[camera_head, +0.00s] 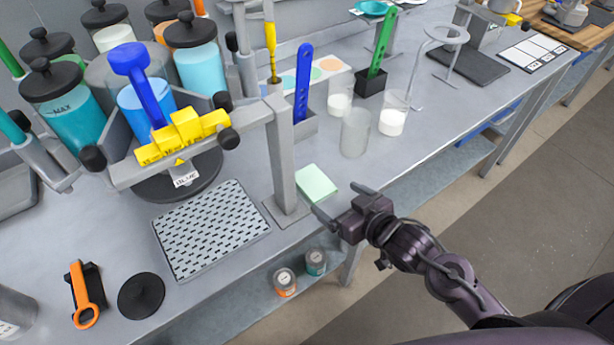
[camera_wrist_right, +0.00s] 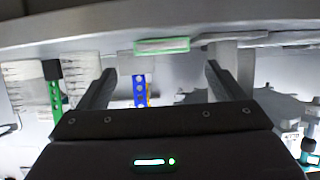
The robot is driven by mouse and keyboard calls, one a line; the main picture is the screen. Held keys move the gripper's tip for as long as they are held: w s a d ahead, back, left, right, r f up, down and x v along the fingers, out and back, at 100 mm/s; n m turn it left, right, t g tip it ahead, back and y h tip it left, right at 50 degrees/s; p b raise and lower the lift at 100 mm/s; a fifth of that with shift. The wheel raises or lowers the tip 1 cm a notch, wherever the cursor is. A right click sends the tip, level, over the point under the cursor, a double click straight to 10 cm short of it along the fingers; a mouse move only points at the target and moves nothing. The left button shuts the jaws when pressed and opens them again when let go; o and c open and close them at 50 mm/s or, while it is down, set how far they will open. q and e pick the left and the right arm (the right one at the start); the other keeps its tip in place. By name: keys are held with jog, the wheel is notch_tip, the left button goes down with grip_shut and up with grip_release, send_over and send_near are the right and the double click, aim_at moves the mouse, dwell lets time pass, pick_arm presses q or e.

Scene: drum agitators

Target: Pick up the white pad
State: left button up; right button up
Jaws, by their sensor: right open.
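The white pad (camera_head: 316,183), pale with a greenish tint, lies flat on the grey bench near its front edge, just right of a grey post. In the right wrist view the pad (camera_wrist_right: 162,46) shows edge-on with a green rim, ahead of and between my fingers. My right gripper (camera_head: 341,201) is open and empty at the bench's front edge, its fingers pointing toward the pad with a small gap. In the wrist view the open fingers (camera_wrist_right: 160,80) stand wide apart. My left gripper is not in view.
The grey post (camera_head: 282,150) with yellow clamp stands left of the pad. Behind it are a holder with a blue perforated paddle (camera_head: 302,85) and clear beakers (camera_head: 355,132). A perforated mat (camera_head: 210,228) lies to the left. Small jars (camera_head: 285,281) stand on the lower shelf.

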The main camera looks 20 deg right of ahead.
aim_at(317, 186)
jog(key=shift+w+a, duration=0.15)
jog(key=shift+w, duration=0.15)
jog(key=shift+w+a, duration=0.1)
jog(key=shift+w, duration=0.15)
jog(key=shift+p+x, duration=0.45)
jog(key=shift+x, duration=0.5)
jog(key=p+x, duration=0.1)
jog(key=x, duration=0.2)
jog(key=shift+w+a, duration=0.25)
jog(key=shift+w, duration=0.1)
jog(key=shift+w+a+f, duration=0.1)
jog(key=shift+w+f, duration=0.2)
jog(key=shift+w, duration=0.05)
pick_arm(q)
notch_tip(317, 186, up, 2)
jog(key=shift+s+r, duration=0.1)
pick_arm(e)
jog(key=shift+s, duration=0.1)
jog(key=c, duration=1.2)
